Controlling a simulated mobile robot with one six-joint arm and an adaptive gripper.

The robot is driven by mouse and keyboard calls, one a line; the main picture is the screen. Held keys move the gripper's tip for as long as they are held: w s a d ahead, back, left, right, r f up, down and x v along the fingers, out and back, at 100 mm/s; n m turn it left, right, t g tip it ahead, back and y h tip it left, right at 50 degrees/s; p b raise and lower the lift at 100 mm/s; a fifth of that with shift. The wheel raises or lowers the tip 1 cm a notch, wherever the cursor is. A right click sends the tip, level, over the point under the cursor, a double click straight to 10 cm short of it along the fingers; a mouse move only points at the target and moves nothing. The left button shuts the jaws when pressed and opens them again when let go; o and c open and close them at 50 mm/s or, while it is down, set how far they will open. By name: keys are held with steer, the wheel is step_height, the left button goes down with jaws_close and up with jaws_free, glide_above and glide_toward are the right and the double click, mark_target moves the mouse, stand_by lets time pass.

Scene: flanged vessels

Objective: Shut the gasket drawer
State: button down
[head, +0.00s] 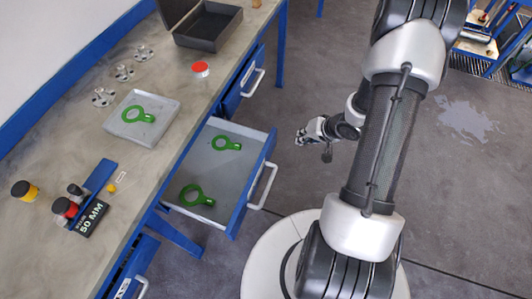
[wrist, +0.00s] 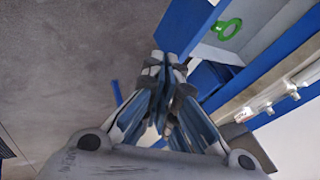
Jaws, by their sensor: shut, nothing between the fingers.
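The gasket drawer (head: 228,185) stands pulled out from the bench's front in the head view. It has a grey tray, a blue front and a pale bar handle (head: 263,187). Two green ring-shaped gaskets with tabs lie in it, one toward the back (head: 226,143) and one toward the front (head: 196,195). My gripper (head: 300,138) is shut and empty, out beyond the drawer's front and apart from the handle. In the wrist view my gripper's fingers (wrist: 172,62) are together, and a green gasket (wrist: 229,28) shows in a grey tray at upper right.
Another blue drawer (head: 240,85) sits farther along the bench. Open floor lies around my gripper.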

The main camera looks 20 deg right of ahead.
mark_target(263, 169)
steer(key=s+a+f+m+y, duration=0.2)
steer(key=s+a+f+y, duration=0.25)
steer(key=a+f, duration=0.25)
steer(key=b+x, duration=0.4)
steer(key=x, duration=0.5)
steer(key=shift+f, duration=0.35)
steer(key=shift+w+a, duration=0.1)
steer(key=w+a, duration=1.6)
steer(key=a, duration=0.1)
steer(key=shift+w, duration=0.4)
steer(key=shift+w+a, duration=0.15)
steer(key=shift+w, duration=0.15)
steer(key=shift+r, duration=0.1)
